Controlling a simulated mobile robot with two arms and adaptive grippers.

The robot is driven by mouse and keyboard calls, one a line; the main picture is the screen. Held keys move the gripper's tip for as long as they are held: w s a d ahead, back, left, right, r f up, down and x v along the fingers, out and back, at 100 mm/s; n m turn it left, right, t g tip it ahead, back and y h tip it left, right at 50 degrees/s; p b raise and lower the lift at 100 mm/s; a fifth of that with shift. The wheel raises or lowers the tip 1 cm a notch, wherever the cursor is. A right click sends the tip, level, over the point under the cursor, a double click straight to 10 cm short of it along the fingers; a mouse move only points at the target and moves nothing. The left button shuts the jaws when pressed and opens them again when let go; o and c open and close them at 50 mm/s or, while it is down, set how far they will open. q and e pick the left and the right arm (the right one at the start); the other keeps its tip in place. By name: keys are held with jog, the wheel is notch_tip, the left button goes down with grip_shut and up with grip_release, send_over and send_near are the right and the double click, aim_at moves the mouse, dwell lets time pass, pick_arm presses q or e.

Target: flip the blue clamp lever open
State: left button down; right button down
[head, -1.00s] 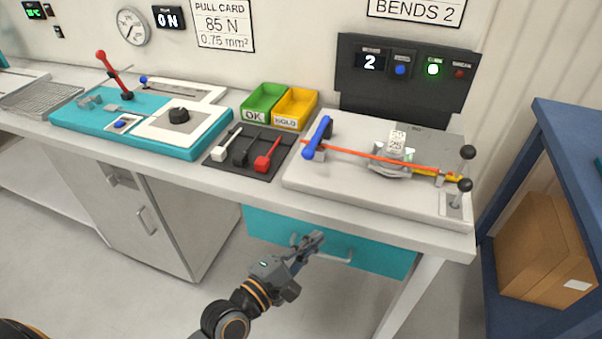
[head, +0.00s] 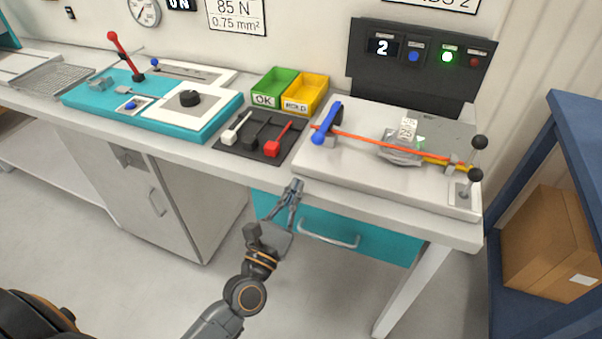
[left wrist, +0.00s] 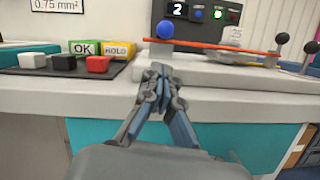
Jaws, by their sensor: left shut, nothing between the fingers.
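The blue clamp lever (head: 327,122) stands at the left end of the pale bend-test plate (head: 400,180), over an orange cable (head: 375,144) that runs right to a grey block. In the left wrist view the blue lever's round end (left wrist: 165,29) faces me, just above and beyond my fingertips. My left gripper (head: 296,186) is shut and empty, in front of the table's front edge and below the lever, apart from it. Its shut fingertips also show in the left wrist view (left wrist: 158,72). My right gripper is not in view.
A dark tray with white, black and red levers (head: 262,140) lies left of the plate. Green (head: 272,86) and yellow (head: 305,93) bins stand behind it. Black-knobbed levers (head: 475,174) stand at the plate's right end. A drawer handle (head: 328,236) is below the edge.

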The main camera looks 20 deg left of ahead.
aim_at(310, 164)
pick_arm(q)
jog(key=p+x, duration=0.2)
jog(key=x, duration=0.7)
